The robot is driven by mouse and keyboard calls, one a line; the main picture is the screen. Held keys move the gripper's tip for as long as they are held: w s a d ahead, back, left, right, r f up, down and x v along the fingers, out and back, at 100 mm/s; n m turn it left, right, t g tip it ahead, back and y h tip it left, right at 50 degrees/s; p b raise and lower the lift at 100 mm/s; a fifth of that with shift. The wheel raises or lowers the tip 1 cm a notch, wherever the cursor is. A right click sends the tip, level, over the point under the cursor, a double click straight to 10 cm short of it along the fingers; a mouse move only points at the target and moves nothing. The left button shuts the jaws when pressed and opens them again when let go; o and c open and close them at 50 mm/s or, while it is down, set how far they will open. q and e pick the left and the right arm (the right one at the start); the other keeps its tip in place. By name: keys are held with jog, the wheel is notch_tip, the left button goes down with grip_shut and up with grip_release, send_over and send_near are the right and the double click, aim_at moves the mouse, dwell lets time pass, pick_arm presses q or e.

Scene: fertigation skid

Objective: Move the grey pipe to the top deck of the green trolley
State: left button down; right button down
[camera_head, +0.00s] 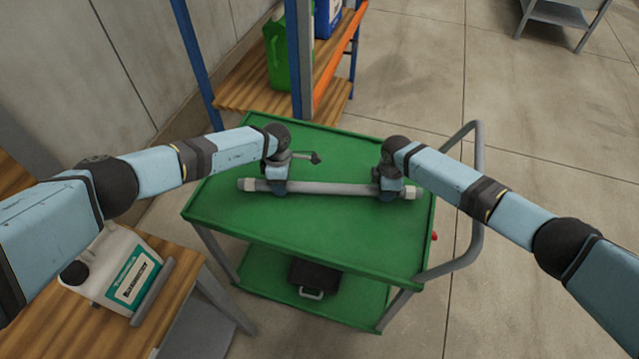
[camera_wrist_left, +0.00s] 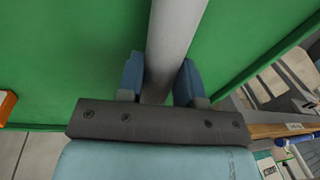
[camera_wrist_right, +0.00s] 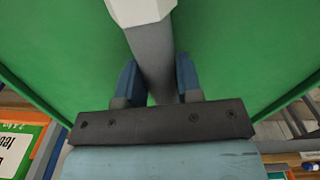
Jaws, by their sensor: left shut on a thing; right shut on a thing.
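The grey pipe (camera_head: 330,188) lies level across the top deck of the green trolley (camera_head: 300,225), with pale ends showing at both sides. My left gripper (camera_head: 278,188) is shut on the pipe near its left end; its blue fingers (camera_wrist_left: 158,82) flank the pipe (camera_wrist_left: 172,40) in the left wrist view. My right gripper (camera_head: 390,190) is shut on the pipe near its right end; its fingers (camera_wrist_right: 158,80) flank the pipe (camera_wrist_right: 153,55) in the right wrist view. The pipe is over the deck; I cannot tell whether it touches it.
A black case (camera_head: 314,277) sits on the trolley's lower deck. The trolley's grey handle (camera_head: 476,200) rises at the right. A white canister (camera_head: 112,268) stands on a wooden bench at the lower left. A shelf rack (camera_head: 300,60) with a green canister (camera_head: 276,50) stands behind.

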pick_arm(q)
jog(key=shift+f, duration=0.65)
pick_arm(e)
jog(key=shift+f, duration=0.7)
pick_arm(q)
jog(key=c, duration=0.8)
grip_release()
pick_arm(e)
jog(key=c, duration=0.8)
grip_release()
jog(key=shift+f, duration=0.1)
jog(key=shift+r, duration=0.35)
notch_tip(320, 180, up, 12)
jog(key=shift+f, duration=0.25)
pick_arm(q)
jog(key=r, duration=0.4)
jog(key=w+r, duration=0.1)
jog(key=r, duration=0.6)
jog(key=shift+w+r, duration=0.35)
jog(key=shift+w, duration=0.05)
